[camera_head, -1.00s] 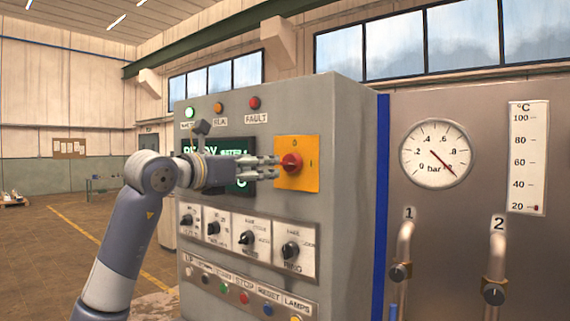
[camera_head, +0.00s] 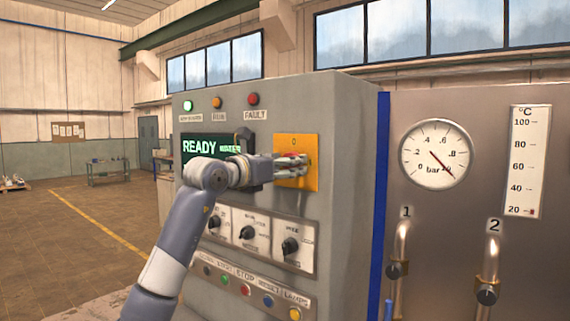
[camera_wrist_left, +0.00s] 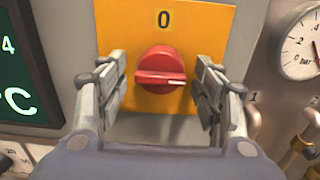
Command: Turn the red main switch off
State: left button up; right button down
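The red main switch (camera_wrist_left: 160,78) is a round knob with a raised grip bar on a yellow-orange plate (camera_wrist_left: 205,25). The bar lies about level, with its white mark pointing right, and a "0" is printed above it. The plate also shows in the head view (camera_head: 309,145), where the gripper largely hides the knob. My left gripper (camera_wrist_left: 163,88) is open, with one finger on each side of the knob. A gap shows between each finger and the knob. In the head view the left gripper (camera_head: 298,166) overlaps the plate. My right gripper is not in view.
The grey cabinet (camera_head: 345,200) carries a READY display (camera_head: 205,147), a lit green lamp (camera_head: 188,106), black rotary knobs and a row of buttons. To the right are a pressure gauge (camera_head: 434,154), a thermometer (camera_head: 528,160) and pipes with valves. Open floor lies to the left.

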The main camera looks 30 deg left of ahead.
pick_arm(q)
jog(key=c, duration=0.9)
jog(key=n+b, duration=0.2)
jog(key=n, duration=0.7)
jog(key=n+b, duration=0.2)
jog(key=n, duration=0.6)
jog(key=shift+d+r+n, duration=0.1)
jog(key=shift+r+n, duration=0.1)
jog(key=shift+n, duration=0.2)
jog(key=o, duration=1.1)
jog(key=shift+c, duration=0.2)
